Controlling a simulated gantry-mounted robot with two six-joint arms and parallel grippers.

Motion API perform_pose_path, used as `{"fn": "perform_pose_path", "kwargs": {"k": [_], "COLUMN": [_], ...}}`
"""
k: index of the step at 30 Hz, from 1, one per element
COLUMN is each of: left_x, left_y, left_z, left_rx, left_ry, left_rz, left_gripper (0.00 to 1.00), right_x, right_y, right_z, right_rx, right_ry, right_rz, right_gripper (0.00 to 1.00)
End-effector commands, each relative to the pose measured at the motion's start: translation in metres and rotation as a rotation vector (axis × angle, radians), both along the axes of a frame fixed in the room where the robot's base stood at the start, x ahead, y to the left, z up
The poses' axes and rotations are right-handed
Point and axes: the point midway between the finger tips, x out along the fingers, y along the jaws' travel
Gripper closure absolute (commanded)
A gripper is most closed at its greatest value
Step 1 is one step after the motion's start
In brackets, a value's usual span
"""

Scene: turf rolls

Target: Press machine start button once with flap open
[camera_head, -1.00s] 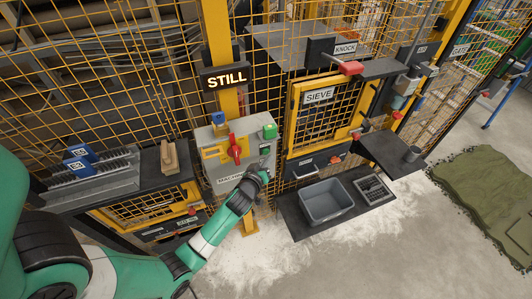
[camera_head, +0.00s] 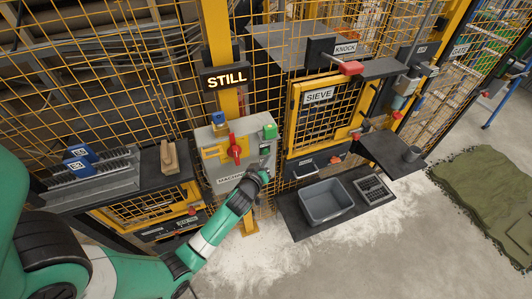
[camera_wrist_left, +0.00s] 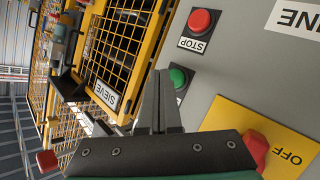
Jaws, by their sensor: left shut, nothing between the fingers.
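The grey machine box (camera_head: 223,160) is mounted on the yellow post, with a red rotary handle (camera_head: 235,150) on a yellow plate. In the left wrist view, its face carries a green button (camera_wrist_left: 178,77) and a red STOP button (camera_wrist_left: 200,20). The green button's label is partly covered. My left gripper (camera_wrist_left: 158,73) is shut and empty, its tips beside the green button in that view; whether they touch it I cannot tell. In the head view, my wrist covers the fingertips. The yellow mesh SIEVE door (camera_head: 328,112) stands right of the box; I cannot make out which part is the flap.
A lit STILL sign (camera_head: 226,78) hangs above the box. A grey bin (camera_head: 326,201) stands on a dark mat to the right. A wooden block (camera_head: 168,156) stands left of the box. Rolled-out turf (camera_head: 485,195) lies far right. Wire fencing stands behind.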

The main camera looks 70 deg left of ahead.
Motion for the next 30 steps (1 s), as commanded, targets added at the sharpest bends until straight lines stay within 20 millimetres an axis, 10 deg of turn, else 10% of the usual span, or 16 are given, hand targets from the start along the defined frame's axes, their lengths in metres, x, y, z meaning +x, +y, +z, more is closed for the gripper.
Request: {"fn": "perform_pose_path", "kwargs": {"k": [30], "left_x": [0.0], "left_y": [0.013], "left_z": [0.0], "left_rx": [-0.001], "left_ry": [-0.001], "left_rz": [0.0], "left_gripper": [1.0], "right_x": [0.0], "right_y": [0.0], "right_z": [0.0], "right_rx": [0.0], "right_ry": [0.0], "right_rz": [0.0], "right_gripper": [0.5]}}
